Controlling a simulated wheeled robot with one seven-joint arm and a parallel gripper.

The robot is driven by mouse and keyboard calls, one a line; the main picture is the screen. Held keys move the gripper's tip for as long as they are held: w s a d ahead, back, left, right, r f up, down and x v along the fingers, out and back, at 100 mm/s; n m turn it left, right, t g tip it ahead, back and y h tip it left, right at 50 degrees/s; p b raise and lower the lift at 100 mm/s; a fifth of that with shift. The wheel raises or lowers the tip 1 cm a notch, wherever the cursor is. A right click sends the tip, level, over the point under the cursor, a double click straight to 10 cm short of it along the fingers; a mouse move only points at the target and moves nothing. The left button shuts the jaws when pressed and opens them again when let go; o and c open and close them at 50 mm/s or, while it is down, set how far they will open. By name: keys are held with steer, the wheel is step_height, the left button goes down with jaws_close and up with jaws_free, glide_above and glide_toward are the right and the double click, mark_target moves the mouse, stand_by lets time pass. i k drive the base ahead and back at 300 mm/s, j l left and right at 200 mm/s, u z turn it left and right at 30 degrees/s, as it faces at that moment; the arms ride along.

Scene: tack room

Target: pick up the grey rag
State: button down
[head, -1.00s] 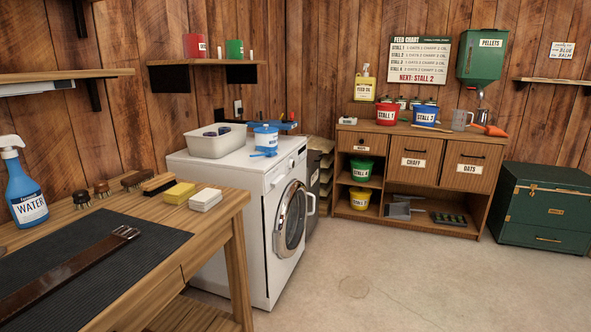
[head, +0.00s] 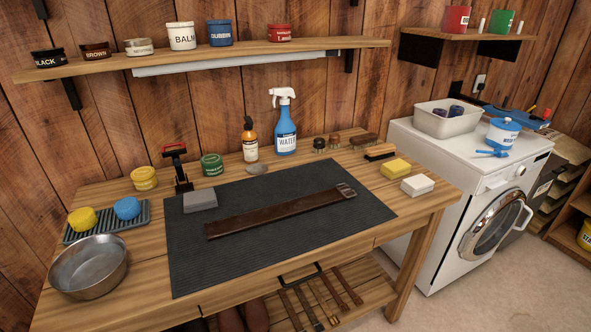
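A small grey folded block that looks like the grey rag (head: 200,201) lies on the upper left part of the dark ribbed mat (head: 270,255) on the workbench. A black and red upright tool (head: 178,170) stands just behind its left end. A brown leather strap (head: 275,215) with a buckle lies on the mat to its right, apart from it. My gripper is not in view.
A metal bowl (head: 90,266) and a tray (head: 110,222) with yellow and blue round sponges sit at the left. A green tin (head: 212,164), an amber bottle (head: 250,140) and a blue spray bottle (head: 285,125) stand behind the mat. A shelf (head: 270,52) with jars hangs above.

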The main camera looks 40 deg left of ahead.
mark_target(205, 198)
steer(key=u, duration=1.7)
